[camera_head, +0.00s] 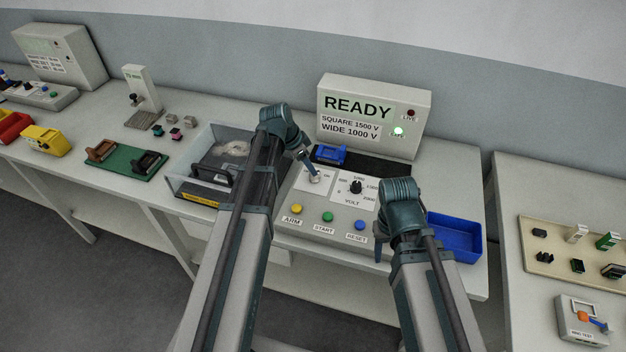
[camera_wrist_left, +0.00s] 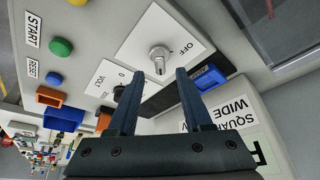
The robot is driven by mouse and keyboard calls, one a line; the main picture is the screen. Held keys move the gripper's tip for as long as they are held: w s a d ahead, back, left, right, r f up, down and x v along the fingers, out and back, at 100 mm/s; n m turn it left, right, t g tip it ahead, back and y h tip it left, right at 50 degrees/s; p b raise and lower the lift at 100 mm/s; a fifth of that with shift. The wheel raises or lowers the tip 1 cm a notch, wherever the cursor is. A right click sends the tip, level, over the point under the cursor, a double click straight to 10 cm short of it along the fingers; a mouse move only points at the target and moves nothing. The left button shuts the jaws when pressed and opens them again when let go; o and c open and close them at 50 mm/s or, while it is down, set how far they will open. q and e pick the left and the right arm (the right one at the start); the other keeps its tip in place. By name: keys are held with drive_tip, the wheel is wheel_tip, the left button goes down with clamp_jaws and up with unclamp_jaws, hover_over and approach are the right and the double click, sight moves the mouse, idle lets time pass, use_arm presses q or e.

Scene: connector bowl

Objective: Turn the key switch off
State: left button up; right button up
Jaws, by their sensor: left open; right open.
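The silver key switch (camera_head: 316,179) sits on a white plate on the grey control panel (camera_head: 290,228). In the left wrist view the key switch (camera_wrist_left: 159,54) is near the top centre, with the printed word OFF to its right. Its tab points down the picture, toward the gap between my fingers. My left gripper (camera_wrist_left: 157,76) is open, its fingertips just short of the key switch and apart from it. In the head view my left gripper (camera_head: 312,170) hangs over the switch and partly hides its plate. My right gripper (camera_head: 379,249) is open at the panel's right edge; its fingers are mostly hidden.
A display box (camera_head: 374,115) reads READY, with a green SAFE lamp (camera_head: 398,131) lit. The panel has a black VOLT knob (camera_head: 356,187) and ARM, START and RESET buttons. A clear-walled box (camera_head: 180,188) stands left, a blue tray (camera_head: 455,240) right.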

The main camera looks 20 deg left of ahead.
use_arm(q)
drive_tip(key=b+x, duration=0.3)
drive_tip(key=x, duration=0.1)
drive_tip(key=shift+f, duration=0.25)
drive_tip(key=shift+c, duration=0.3)
clamp_jaws()
